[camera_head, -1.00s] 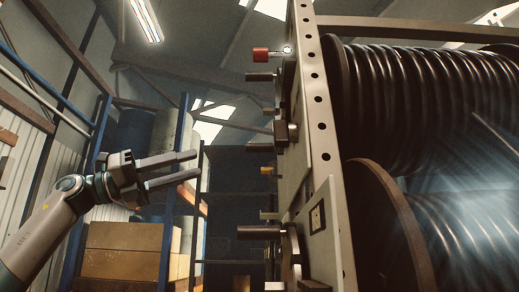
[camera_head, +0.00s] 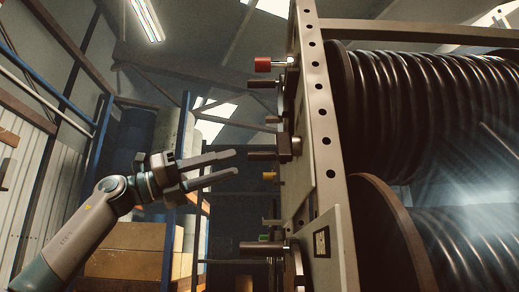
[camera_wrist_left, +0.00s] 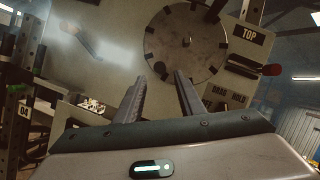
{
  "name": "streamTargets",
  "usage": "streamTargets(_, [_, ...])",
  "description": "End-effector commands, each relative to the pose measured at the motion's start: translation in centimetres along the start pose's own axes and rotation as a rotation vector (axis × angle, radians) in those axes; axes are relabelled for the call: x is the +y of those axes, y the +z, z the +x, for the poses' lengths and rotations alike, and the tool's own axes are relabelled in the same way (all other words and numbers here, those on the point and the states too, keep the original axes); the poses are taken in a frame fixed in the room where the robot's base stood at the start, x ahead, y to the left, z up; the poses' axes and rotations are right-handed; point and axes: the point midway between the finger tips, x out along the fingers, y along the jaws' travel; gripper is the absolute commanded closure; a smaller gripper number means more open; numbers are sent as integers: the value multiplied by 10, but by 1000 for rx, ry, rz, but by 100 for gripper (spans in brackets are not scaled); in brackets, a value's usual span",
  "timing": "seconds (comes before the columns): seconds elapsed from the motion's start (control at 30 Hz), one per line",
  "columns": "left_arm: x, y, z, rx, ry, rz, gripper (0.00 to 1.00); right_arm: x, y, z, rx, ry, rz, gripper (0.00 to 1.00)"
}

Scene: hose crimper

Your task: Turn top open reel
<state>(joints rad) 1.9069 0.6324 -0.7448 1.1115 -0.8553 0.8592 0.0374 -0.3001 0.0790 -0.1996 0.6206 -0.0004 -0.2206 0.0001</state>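The top reel (camera_head: 435,100), wound with black hose, sits in a pale drilled frame (camera_head: 316,110) on the right. In the left wrist view a round metal disc (camera_wrist_left: 186,48) on the frame's panel stands beside a "TOP" label (camera_wrist_left: 250,33); a dark handle crosses its upper edge. A red knob (camera_head: 263,64) sticks out high on the frame; a red-tipped lever (camera_wrist_left: 271,69) shows right of the disc in the wrist view. My left gripper (camera_head: 236,162) is open and empty, left of the frame's handles, its fingers pointing at the panel. My right gripper is out of view.
A lower reel (camera_head: 465,245) sits under the top one. Several handles stick out leftward from the frame, including a dark one (camera_head: 262,155) near my fingertips and a lower one (camera_head: 262,248). Shelving with boxes (camera_head: 120,265) stands behind my left arm.

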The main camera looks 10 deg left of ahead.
Motion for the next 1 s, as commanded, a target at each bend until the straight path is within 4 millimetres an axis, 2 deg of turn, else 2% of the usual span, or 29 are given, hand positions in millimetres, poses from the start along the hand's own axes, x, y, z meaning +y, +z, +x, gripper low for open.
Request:
streamTargets(0.03, [-2, 3, 11, 1, -1, 0, 65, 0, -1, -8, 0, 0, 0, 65])
streamTargets(0.2, [-2, 3, 42, 1, -1, 0, 65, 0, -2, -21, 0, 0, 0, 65])
streamTargets(0.5, [-1, 2, 81, 0, -1, 0, 65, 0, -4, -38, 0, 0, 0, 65])
streamTargets(0.7, [0, 0, 90, -1, 0, 0, 65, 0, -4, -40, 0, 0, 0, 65])
streamTargets(0.97, [0, 0, 90, -1, 0, 1, 65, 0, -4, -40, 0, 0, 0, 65])
streamTargets(1.0, [0, 0, 90, -1, 0, 0, 69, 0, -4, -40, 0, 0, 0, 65])
